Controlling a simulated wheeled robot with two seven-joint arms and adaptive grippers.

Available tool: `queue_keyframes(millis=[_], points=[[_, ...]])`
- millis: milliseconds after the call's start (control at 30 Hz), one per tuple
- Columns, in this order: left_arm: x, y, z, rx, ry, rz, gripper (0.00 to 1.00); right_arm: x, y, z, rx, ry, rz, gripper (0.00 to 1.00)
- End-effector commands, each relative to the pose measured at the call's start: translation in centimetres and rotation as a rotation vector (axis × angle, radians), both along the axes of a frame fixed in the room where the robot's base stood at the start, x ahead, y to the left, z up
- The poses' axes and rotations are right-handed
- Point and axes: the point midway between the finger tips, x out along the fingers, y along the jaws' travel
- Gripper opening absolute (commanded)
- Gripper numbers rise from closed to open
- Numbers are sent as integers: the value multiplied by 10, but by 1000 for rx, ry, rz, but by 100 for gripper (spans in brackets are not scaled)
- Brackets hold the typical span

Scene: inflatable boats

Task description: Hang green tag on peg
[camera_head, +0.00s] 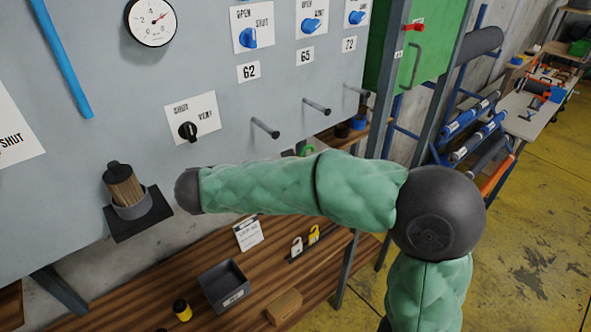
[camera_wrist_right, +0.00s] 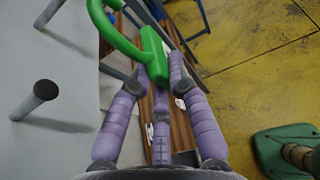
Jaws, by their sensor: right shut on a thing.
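My right gripper (camera_wrist_right: 158,75) is shut on the green tag (camera_wrist_right: 152,52), and the tag's open loop sticks out past the fingers toward the upper left. In the head view, a small bit of the green tag (camera_head: 306,150) shows just above my arm; the gripper itself is hidden there. Three grey pegs stick out of the panel: a left peg (camera_head: 265,128), a middle peg (camera_head: 317,106) and a right peg (camera_head: 356,91). In the wrist view, a near peg (camera_wrist_right: 36,100) and a far peg (camera_wrist_right: 48,13) stand left of the tag, apart from it. My left gripper is not in view.
The grey panel (camera_head: 80,160) carries a gauge (camera_head: 151,22), blue valve handles, a black knob (camera_head: 188,131) and a brush in a holder (camera_head: 132,207). Below is a wooden bench (camera_head: 140,285) with a dark bin (camera_head: 224,286), padlocks and a cardboard box (camera_head: 285,306). Yellow floor lies right.

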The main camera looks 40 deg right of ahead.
Motion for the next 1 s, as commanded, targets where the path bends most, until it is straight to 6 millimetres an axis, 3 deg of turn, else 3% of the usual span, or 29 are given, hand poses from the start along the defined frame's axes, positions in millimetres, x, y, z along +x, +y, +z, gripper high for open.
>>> queue_keyframes(millis=[1000], points=[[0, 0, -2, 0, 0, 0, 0, 48, 4, -1, 1, 0, -1, 0]])
